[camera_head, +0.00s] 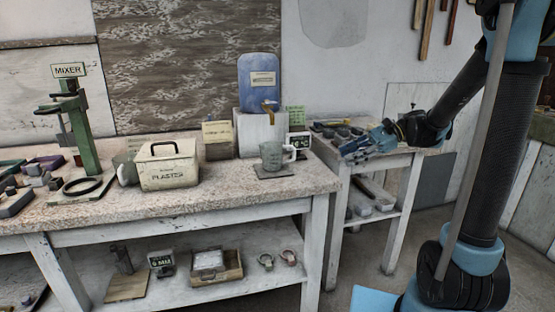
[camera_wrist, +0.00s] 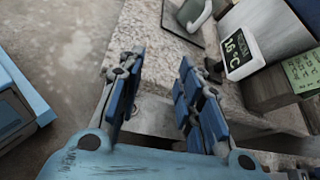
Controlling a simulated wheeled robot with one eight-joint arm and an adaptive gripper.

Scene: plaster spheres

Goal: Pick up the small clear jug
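The small clear jug (camera_head: 272,157) stands upright on a dark mat (camera_head: 262,173) near the right end of the workbench. Its white handle points right. In the wrist view, part of the jug (camera_wrist: 193,10) shows at the top edge, cut off by the frame. My gripper (camera_head: 352,151) is to the right of the jug, beyond the bench's right end, with a clear gap between them. In the wrist view my gripper (camera_wrist: 158,68) has its blue-padded fingers spread apart with nothing between them.
A small display (camera_head: 299,141) stands close behind the jug, reading 16 °C in the wrist view (camera_wrist: 241,52). A white block bearing a blue container (camera_head: 259,83) is behind. A plaster box (camera_head: 169,167) sits left. A side table with tools (camera_head: 337,130) lies right.

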